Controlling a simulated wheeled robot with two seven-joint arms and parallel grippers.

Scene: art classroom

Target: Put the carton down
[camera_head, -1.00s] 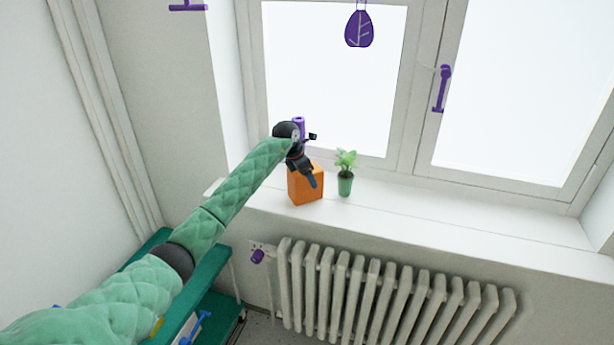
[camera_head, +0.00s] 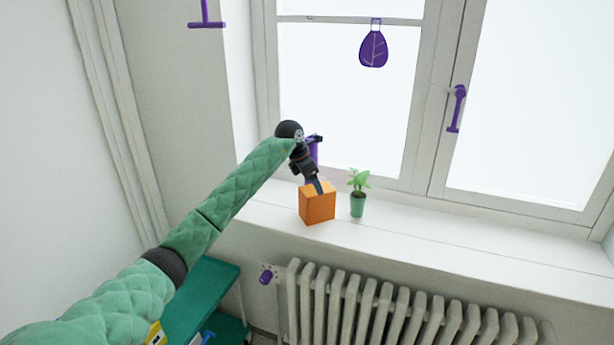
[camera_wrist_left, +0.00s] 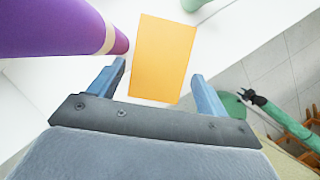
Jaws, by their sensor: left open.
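The orange carton (camera_head: 317,206) stands upright on the white windowsill (camera_head: 420,229). It also shows in the left wrist view (camera_wrist_left: 162,60), seen from above, beyond my fingertips. My left gripper (camera_head: 318,186) is at the carton's top in the head view. In the wrist view its two blue-grey fingers (camera_wrist_left: 158,75) are apart, one on each side of the carton's near end, with visible space beside them. My right gripper is not in the head view.
A small potted plant (camera_head: 358,194) stands just right of the carton. A purple cylinder (camera_wrist_left: 60,27) stands close behind my left gripper, near the left finger. The window is behind, the radiator (camera_head: 400,310) below. The sill to the right is clear.

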